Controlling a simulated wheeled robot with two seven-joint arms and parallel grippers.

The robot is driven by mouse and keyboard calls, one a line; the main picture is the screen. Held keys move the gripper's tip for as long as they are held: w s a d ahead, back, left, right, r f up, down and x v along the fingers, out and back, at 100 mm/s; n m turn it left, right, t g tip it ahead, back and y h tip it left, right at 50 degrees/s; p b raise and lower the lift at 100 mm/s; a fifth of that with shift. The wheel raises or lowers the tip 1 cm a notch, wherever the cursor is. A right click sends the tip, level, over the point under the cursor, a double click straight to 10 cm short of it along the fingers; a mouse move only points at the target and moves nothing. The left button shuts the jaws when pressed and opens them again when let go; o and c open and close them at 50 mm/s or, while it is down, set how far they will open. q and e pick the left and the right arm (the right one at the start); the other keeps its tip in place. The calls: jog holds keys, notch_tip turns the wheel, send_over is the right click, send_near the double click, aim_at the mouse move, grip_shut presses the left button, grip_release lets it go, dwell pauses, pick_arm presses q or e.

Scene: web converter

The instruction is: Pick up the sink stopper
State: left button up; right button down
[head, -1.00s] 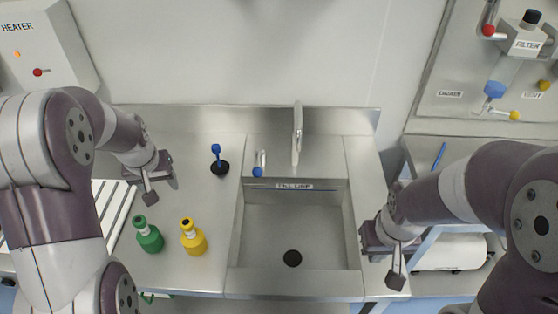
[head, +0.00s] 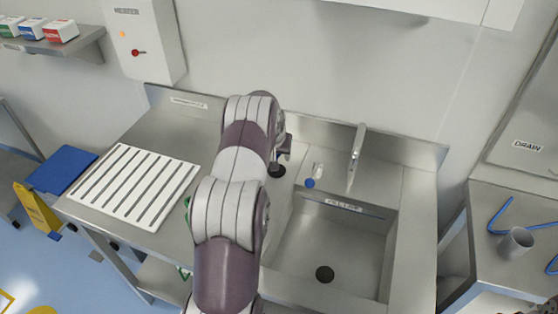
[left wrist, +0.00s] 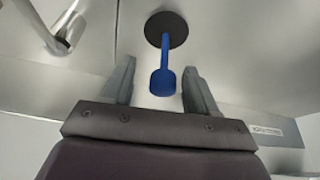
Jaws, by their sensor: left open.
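The sink stopper has a black disc base (head: 277,171) and stands on the counter left of the sink; my left arm hides part of it in the head view. In the left wrist view its black disc (left wrist: 176,36) lies beyond the fingertips, and its blue handle and knob (left wrist: 162,82) point toward the gripper. My left gripper (left wrist: 159,68) is open, with the knob between its fingers, nearer the right finger and with no clear contact. In the head view the left gripper (head: 286,152) shows at the stopper, partly hidden by the arm. My right gripper is not in view.
The sink (head: 300,250) with its dark drain hole (head: 325,274) lies right of the stopper. A faucet (head: 355,158) and a blue-tipped lever (head: 310,182) stand behind it. A white slatted rack (head: 135,185) covers the left counter. A grey cup (head: 515,243) stands at the right.

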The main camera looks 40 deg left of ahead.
pick_arm(q)
jog(key=shift+a+x, duration=0.2)
jog(key=shift+x, duration=0.55)
jog(key=shift+a+x, duration=0.15)
jog(key=shift+x, duration=0.55)
jog(key=shift+s+d+r, duration=0.1)
jog(key=shift+d+r, duration=0.05)
jog(key=shift+r, duration=0.05)
jog(key=c, duration=0.7)
grip_shut()
